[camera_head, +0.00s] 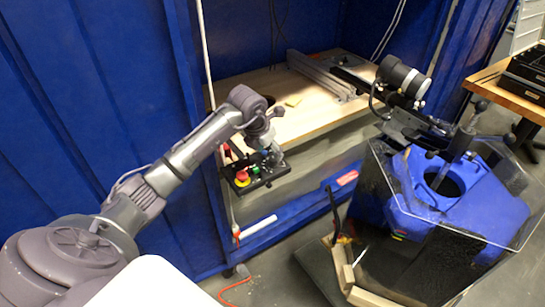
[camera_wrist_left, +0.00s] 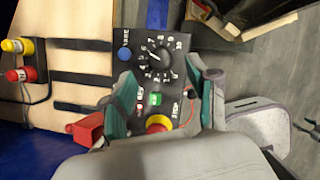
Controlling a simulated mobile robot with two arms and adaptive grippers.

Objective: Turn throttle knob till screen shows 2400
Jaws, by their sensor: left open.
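The black control panel (camera_head: 256,183) is mounted at the front left corner of the wooden tabletop. In the left wrist view, its black throttle knob (camera_wrist_left: 158,63) sits in a ring of white numbers. I cannot read any number on a screen. My left gripper (camera_wrist_left: 159,82) is open above the panel, its teal-padded fingers either side, apart from the knob. In the head view the left gripper (camera_head: 268,144) hides the knob. My right gripper is not in view.
The wooden tabletop (camera_head: 308,122) carries a metal rail (camera_head: 322,76).

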